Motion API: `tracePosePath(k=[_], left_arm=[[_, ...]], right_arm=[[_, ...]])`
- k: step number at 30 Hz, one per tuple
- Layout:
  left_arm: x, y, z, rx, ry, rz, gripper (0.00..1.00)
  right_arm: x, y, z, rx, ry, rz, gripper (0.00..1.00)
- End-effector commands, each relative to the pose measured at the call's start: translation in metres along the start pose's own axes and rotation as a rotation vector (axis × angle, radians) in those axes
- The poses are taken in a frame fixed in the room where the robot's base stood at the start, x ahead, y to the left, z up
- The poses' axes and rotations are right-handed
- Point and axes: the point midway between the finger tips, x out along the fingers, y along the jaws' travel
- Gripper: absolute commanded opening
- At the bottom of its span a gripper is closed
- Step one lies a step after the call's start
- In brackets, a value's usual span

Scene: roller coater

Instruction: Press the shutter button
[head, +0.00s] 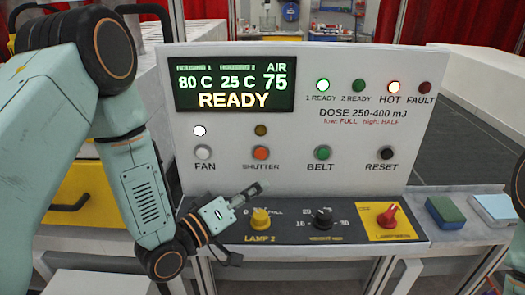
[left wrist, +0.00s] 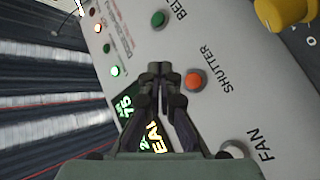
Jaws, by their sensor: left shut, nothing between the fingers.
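The shutter button (head: 261,153) is a round orange button on the upright white panel, labelled SHUTTER, with a dim amber lamp (head: 260,130) above it. My left gripper (head: 262,186) is shut and empty. In the head view its tips show a little below the button, over the lower edge of the panel. In the left wrist view the closed fingertips (left wrist: 160,68) show beside the orange button (left wrist: 194,81), with no overlap. Whether they touch the panel cannot be told. My right gripper is outside the views.
The white FAN button (head: 203,152) has a lit lamp above it. Green BELT (head: 323,153) and black RESET (head: 386,153) buttons are to the right. Yellow (head: 260,219), black (head: 322,217) and red (head: 387,215) knobs stand on the ledge below. The display (head: 234,87) reads READY.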

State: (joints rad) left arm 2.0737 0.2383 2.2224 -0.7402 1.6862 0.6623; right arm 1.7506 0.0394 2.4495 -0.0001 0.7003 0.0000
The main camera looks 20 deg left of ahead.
Motion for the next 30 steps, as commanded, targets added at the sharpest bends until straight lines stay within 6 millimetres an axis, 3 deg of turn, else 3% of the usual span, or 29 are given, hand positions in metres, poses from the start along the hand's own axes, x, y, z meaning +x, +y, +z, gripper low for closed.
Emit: tracePosePath(k=[11,30], left_arm=[[0.000,-0.003,-0.003,0.001,0.003,-0.001,0.00],[0.054,-0.041,-0.039,0.003,0.003,-0.002,0.00]], right_arm=[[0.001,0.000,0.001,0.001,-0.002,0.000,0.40],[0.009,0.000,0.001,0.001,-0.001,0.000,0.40]])
